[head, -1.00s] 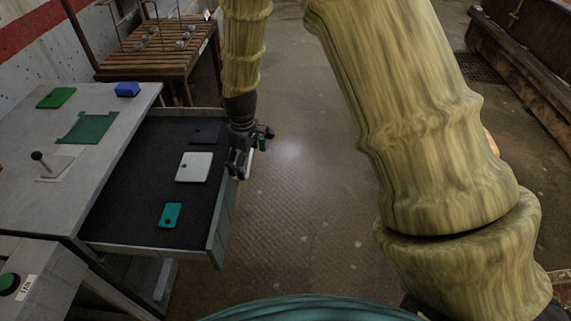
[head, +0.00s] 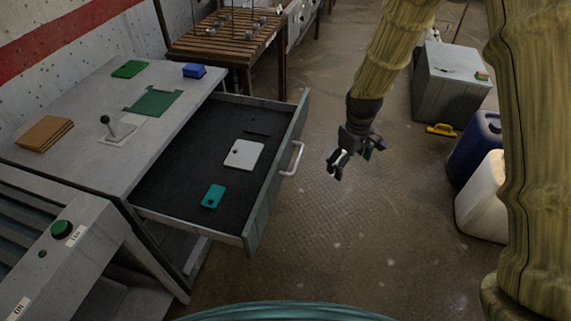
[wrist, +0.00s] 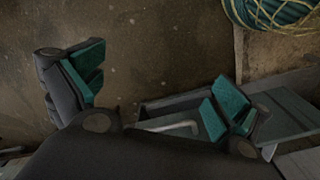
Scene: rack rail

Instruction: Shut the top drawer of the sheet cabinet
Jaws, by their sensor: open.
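The sheet cabinet's top (head: 100,100) is grey, at the left of the head view. Its top drawer (head: 258,212) is pulled well out, with a dark lining and a white bar handle (head: 293,158) on its front. A white plate (head: 243,154), a teal plate (head: 213,196) and a dark flat piece (head: 258,130) lie in it. My gripper (head: 350,166) is open and empty, to the right of the drawer front and apart from the handle. The wrist view shows the handle (wrist: 180,127) and part of the drawer between and beyond the spread teal-padded fingers (wrist: 155,90).
A slatted wooden table (head: 215,45) stands behind the cabinet. A bench with a green button (head: 62,229) is at the near left. A grey box (head: 450,85), a blue drum (head: 476,145) and a white container (head: 482,205) stand at the right. The floor before the drawer is clear.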

